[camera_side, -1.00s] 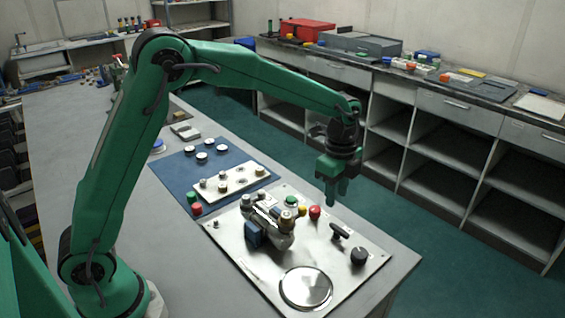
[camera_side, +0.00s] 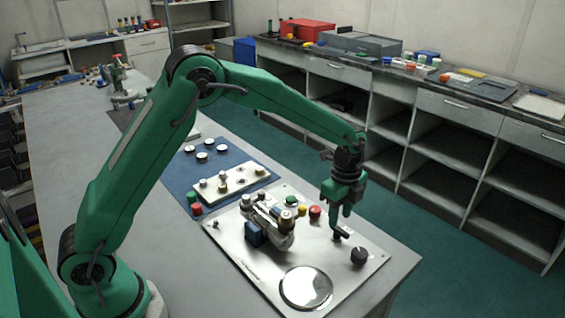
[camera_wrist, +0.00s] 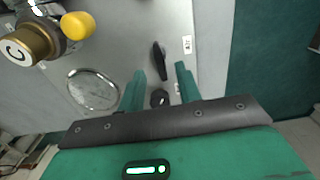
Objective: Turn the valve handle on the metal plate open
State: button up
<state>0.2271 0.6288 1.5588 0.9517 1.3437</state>
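The black valve handle (camera_side: 341,235) stands on the pale metal plate (camera_side: 250,262), towards its right side. My gripper (camera_side: 341,223) is just above the handle, pointing down, and partly covers it. In the wrist view the handle (camera_wrist: 158,58) is a slim black lever, roughly lengthwise in the picture. The two green fingertips of my gripper (camera_wrist: 159,70) are apart, one on each side of the lever's line. The gripper is open and empty. I cannot tell whether the fingertips reach down to the lever's height.
A black knob (camera_side: 359,256) sits close to the handle. A round silver disc (camera_side: 306,288) is at the plate's front. A metal valve assembly with a blue block (camera_side: 254,234) and red (camera_side: 315,212), yellow and green caps stand left of the gripper. A blue mat (camera_side: 180,166) lies behind.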

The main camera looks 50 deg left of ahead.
aim_at(338, 228)
jog(key=shift+f, duration=1.65)
grip_shut()
